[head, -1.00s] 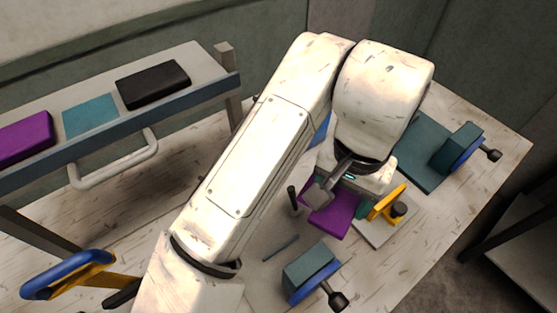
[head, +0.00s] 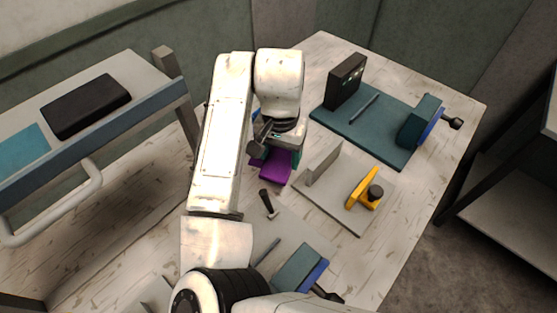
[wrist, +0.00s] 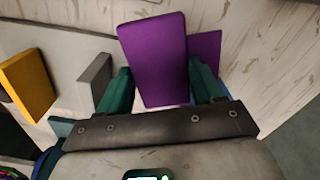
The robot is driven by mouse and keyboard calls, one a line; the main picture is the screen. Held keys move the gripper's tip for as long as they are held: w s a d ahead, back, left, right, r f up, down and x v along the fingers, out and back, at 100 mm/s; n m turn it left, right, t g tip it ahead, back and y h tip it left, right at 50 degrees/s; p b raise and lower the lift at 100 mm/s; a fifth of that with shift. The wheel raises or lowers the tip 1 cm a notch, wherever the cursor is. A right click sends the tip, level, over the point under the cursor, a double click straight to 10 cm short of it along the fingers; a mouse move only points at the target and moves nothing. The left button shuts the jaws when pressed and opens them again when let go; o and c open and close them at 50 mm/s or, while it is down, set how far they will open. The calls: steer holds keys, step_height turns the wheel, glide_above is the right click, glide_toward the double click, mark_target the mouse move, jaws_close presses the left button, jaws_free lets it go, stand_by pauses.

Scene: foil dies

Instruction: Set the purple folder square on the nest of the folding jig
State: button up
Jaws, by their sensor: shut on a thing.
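My gripper (head: 268,153) is shut on the purple folder (head: 276,166), left of a grey plate (head: 334,210) with a grey upright stop and a yellow clamp (head: 363,188). In the wrist view the folder (wrist: 155,55) stands between the two teal fingers of my gripper (wrist: 160,84). A second purple piece (wrist: 206,48) shows behind it; I cannot tell whether it is part of the same folder. The folder is apart from the plate in the picture; its height is unclear. No fixture is plainly marked as the folding jig.
A teal plate (head: 385,138) at the right carries a black box (head: 346,80), a rod and a blue-faced block (head: 420,122). Another teal block (head: 298,268) stands in front. A dark-handled tool (head: 267,203) lies between. A side shelf (head: 150,105) holds a black case (head: 86,105).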

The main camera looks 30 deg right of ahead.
mark_target(279, 155)
steer(key=shift+w+d+f, duration=0.1)
steer(key=shift+w+f, duration=0.3)
steer(key=shift+f, duration=0.1)
steer(key=shift+w+f+p, duration=0.15)
steer(key=shift+f+p, duration=0.2)
steer(key=shift+f, duration=1.35)
steer(key=shift+f, duration=0.15)
steer(key=o, duration=0.8)
